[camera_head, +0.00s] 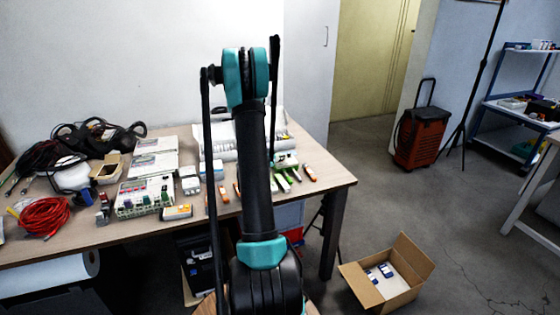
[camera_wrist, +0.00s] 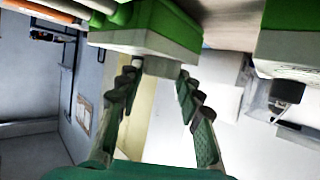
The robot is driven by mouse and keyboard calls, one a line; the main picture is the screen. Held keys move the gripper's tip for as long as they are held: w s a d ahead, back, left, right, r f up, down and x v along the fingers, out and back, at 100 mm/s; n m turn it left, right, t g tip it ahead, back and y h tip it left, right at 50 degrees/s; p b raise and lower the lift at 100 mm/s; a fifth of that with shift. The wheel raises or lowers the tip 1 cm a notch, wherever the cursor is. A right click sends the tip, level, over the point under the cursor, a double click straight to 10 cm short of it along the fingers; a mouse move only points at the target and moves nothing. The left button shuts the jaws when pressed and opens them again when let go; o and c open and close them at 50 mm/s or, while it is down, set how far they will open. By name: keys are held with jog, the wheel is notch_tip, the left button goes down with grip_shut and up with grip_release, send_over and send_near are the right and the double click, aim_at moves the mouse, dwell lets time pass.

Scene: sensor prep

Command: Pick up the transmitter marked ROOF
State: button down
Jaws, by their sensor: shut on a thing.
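In the wrist view my gripper (camera_wrist: 159,78) has its two ridged green fingers at the end of a green and white block-shaped device (camera_wrist: 145,42), shut on it. The device appears to be a transmitter, but no ROOF marking is readable on it. A second green and white device (camera_wrist: 290,42) is at the right edge of the wrist view, apart from the fingers. In the head view my own arm hides the gripper. Green devices (camera_head: 285,160) show just right of the arm on the wooden table (camera_head: 335,183).
Left on the table are a red cable coil (camera_head: 45,217), a terminal board (camera_head: 145,197) and dark cables. An open cardboard box (camera_head: 405,292) with small items stands on the floor, with clear floor beyond.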

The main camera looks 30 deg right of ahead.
notch_tip(320, 180, up, 20)
dwell(0.6)
jog(key=shift+c, duration=2.3)
grip_release()
